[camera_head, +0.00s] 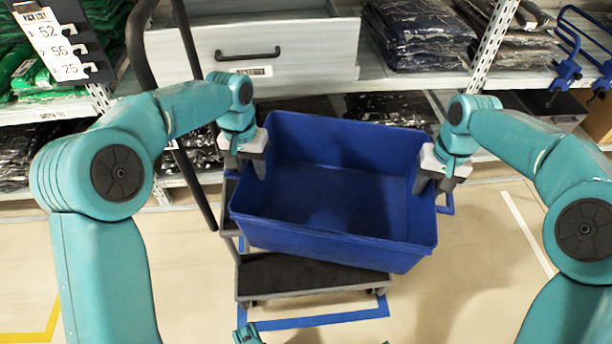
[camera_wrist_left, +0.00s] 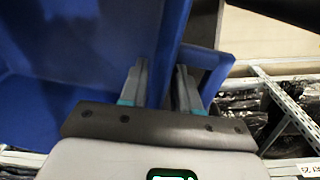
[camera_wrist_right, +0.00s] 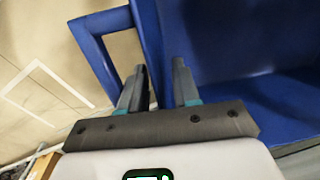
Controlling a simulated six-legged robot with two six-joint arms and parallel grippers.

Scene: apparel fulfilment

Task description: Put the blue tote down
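The blue tote (camera_head: 340,245) is open-topped and empty, slightly turned, in the middle of the head view. My left gripper (camera_head: 259,166) is at its left wall and my right gripper (camera_head: 422,184) at its right wall. In the left wrist view the fingers (camera_wrist_left: 160,88) straddle the tote's wall (camera_wrist_left: 168,45), shut on it. In the right wrist view the fingers (camera_wrist_right: 158,88) likewise pinch the wall (camera_wrist_right: 152,35), beside a blue side handle (camera_wrist_right: 95,50).
Blue tape (camera_head: 330,318) marks the floor around the stand. Behind are shelves with a grey drawer (camera_head: 255,45), bagged dark clothes (camera_head: 415,35) and green bags (camera_head: 35,75). A dark rail (camera_head: 195,175) rises left of the tote. Open floor (camera_head: 480,270) lies to the right.

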